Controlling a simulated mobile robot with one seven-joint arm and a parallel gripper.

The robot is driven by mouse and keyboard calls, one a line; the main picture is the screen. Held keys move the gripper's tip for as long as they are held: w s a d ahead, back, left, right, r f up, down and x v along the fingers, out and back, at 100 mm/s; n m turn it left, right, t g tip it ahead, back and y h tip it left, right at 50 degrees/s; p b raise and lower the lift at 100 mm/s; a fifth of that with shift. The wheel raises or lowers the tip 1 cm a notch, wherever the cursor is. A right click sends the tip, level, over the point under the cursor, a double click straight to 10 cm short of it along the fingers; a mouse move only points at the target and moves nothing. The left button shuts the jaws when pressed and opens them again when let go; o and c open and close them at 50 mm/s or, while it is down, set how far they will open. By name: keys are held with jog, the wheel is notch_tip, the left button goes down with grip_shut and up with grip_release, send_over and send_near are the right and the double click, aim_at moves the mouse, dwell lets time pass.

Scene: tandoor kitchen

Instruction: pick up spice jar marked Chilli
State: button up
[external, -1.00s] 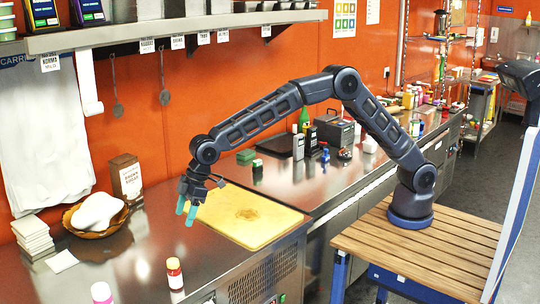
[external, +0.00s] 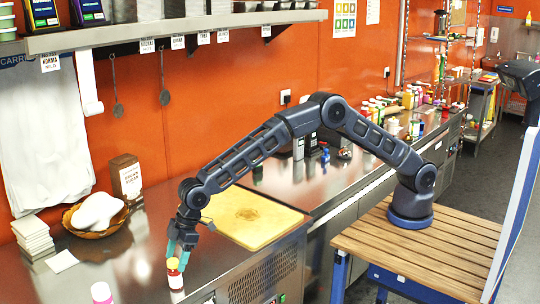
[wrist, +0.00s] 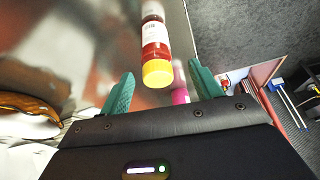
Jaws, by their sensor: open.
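A small jar (external: 175,279) with a yellow cap, red contents and a white label stands near the front edge of the steel counter. In the wrist view the jar (wrist: 155,40) lies ahead of and between the two green fingers; the label's lettering is too small to read surely. My gripper (external: 181,254) is open and empty just above and behind the jar's cap, pointing down. In the wrist view its fingers (wrist: 160,97) are spread apart on either side of the yellow cap. I cannot tell whether a finger touches the jar.
A yellow cutting board (external: 250,222) lies to the right. A brown bowl (external: 95,232) with a white item, a stack of white tiles (external: 33,238) and a brown sugar box (external: 126,178) stand behind left.

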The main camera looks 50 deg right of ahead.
aim_at(175, 274)
jog(key=shift+x, duration=2.35)
jog(key=shift+w, duration=0.2)
jog(key=c, duration=1.1)
